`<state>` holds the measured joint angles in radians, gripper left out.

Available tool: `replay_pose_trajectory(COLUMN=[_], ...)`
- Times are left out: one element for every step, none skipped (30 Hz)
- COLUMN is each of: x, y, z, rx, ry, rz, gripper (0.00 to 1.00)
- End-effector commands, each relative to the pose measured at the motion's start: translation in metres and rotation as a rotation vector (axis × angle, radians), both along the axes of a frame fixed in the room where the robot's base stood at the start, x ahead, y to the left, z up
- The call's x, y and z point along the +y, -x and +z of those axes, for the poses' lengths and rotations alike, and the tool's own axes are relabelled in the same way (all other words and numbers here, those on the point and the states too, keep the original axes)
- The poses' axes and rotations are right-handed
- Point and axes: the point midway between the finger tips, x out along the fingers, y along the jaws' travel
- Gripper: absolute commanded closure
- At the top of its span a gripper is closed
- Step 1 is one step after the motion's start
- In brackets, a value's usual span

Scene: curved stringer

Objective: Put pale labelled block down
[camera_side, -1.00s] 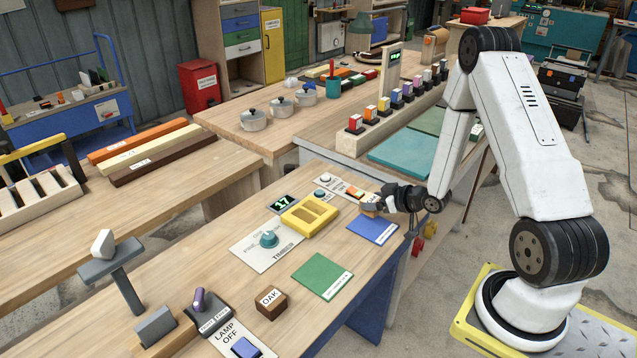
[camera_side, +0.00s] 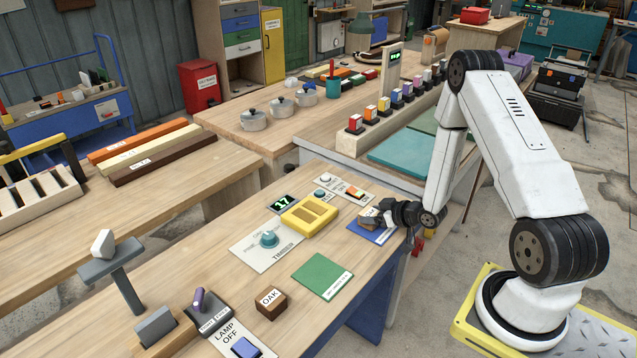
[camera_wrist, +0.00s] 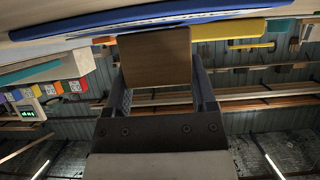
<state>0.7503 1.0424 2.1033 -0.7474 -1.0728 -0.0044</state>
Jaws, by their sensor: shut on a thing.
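The pale block (camera_side: 369,215) is held in my gripper (camera_side: 377,216), over the back part of the blue mat (camera_side: 372,236) in the side view. In the wrist view, the block's plain tan face (camera_wrist: 155,58) sits between my two fingers (camera_wrist: 160,80), and the blue mat (camera_wrist: 150,17) lies along the top of the picture. The block's edge there meets the mat's edge, but I cannot tell whether it touches the mat. Its label cannot be read. A green mat (camera_side: 322,276) lies nearer, and a dark brown OAK block (camera_side: 271,303) stands on bare wood.
A yellow tray (camera_side: 310,215) and a panel with an orange switch (camera_side: 354,192) stand close to the gripper. The teal dial (camera_side: 269,239) is farther left. Bare bench lies between the two mats.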

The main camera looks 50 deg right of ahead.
Motion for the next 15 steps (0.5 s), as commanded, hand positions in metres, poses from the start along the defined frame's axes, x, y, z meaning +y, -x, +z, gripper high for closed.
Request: replay_pose_trajectory(x=[-0.0002,-0.0002,-0.0002,-0.0002,-0.0002,-0.0002,-0.0002,-0.0001,-0.0001,-0.0001,-0.0001,-0.0001,-0.0001,-0.0001,-0.0001], y=[-0.0002,-0.0002,-0.0001,-0.0001,-0.0002,-0.0001,-0.0002,-0.0001,-0.0001,-0.0001,-0.0001,0.0000,-0.0001,-0.0001,-0.0001], z=[0.0001,0.0002,0.0003,0.0003,0.0004,0.0003,-0.0001,-0.0006,-0.0015,-0.0021,-0.0028,-0.0033,-0.0030,-0.0030,-0.0030], rx=[-0.001,-0.001,-0.001,-0.001,-0.001,-0.001,0.000,0.000,0.000,0.000,0.000,0.000,0.000,0.000,0.000], ry=[0.000,0.000,0.000,0.000,0.000,0.000,0.000,0.000,0.000,0.000,0.000,0.000,0.000,0.000,0.000], rz=[0.000,0.000,0.000,0.000,0.000,0.000,0.000,0.000,0.000,0.000,0.000,0.000,0.000,0.000,0.000], gripper=[0.96,0.96,0.96,0.96,0.96,0.96,0.96,0.96,0.96,0.96,0.96,0.24,0.14,0.05,0.00])
